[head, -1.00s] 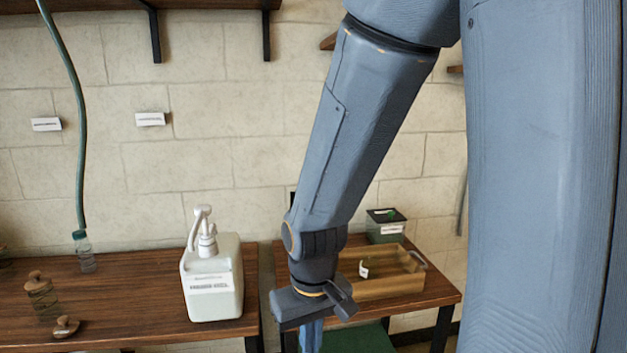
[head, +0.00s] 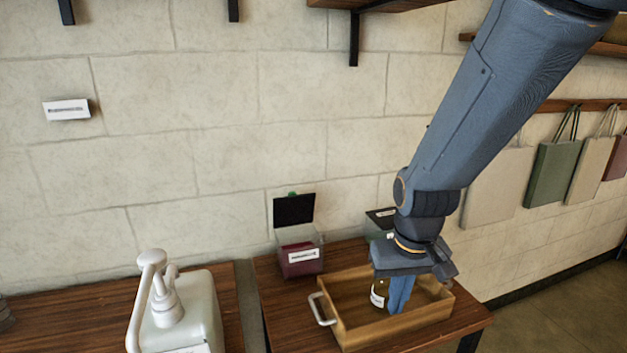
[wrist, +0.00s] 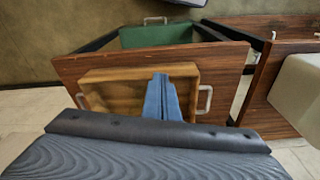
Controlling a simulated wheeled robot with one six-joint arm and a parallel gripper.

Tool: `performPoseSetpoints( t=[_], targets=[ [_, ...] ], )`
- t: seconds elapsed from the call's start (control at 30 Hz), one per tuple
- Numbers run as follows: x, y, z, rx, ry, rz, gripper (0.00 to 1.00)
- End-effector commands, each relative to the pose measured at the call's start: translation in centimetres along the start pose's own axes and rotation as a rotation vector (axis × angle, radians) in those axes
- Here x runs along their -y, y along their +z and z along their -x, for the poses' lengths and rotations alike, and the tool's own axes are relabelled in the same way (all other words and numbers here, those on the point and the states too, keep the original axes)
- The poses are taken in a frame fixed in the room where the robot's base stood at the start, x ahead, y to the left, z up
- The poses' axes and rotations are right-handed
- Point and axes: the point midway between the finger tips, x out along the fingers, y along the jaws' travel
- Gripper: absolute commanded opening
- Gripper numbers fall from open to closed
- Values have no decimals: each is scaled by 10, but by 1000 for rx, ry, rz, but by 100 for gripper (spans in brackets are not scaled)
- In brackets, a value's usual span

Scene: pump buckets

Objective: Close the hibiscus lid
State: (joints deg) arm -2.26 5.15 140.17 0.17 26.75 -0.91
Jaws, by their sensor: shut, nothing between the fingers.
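A clear box with dark red contents (head: 300,256) and a white label stands at the back left of the small table in the head view. Its black lid (head: 294,209) is open, standing upright at the back, with a bit of green at its top. The label is too small to read. My gripper (head: 398,306) points down at the wooden tray, right of and nearer than the red box, its blue fingers together and empty. The fingers also show in the wrist view (wrist: 162,96), in front of the tray. The red box is not visible in the wrist view.
The wooden tray (head: 338,326) with metal handles holds a small labelled bottle (head: 379,293) beside my fingers. A second dark-lidded box (head: 379,219) is partly behind my arm. A white pump bucket (head: 190,312) stands on the left table. Bags (head: 553,172) hang at right.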

Motion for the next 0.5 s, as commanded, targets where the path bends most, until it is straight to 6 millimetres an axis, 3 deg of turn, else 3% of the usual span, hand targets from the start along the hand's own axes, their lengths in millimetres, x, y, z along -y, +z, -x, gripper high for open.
performPoseSetpoints(
  t=[0.03,0.1,0.3,0.4,0.5],
  targets=[
    [10,-38,6,-43,-4,26,0],
    [28,-94,16,-111,-12,62,0],
    [97,-246,57,-313,-45,164,0],
    [133,-299,77,-394,-63,205,0],
    [160,-334,94,-453,-78,233,0]
  ],
)
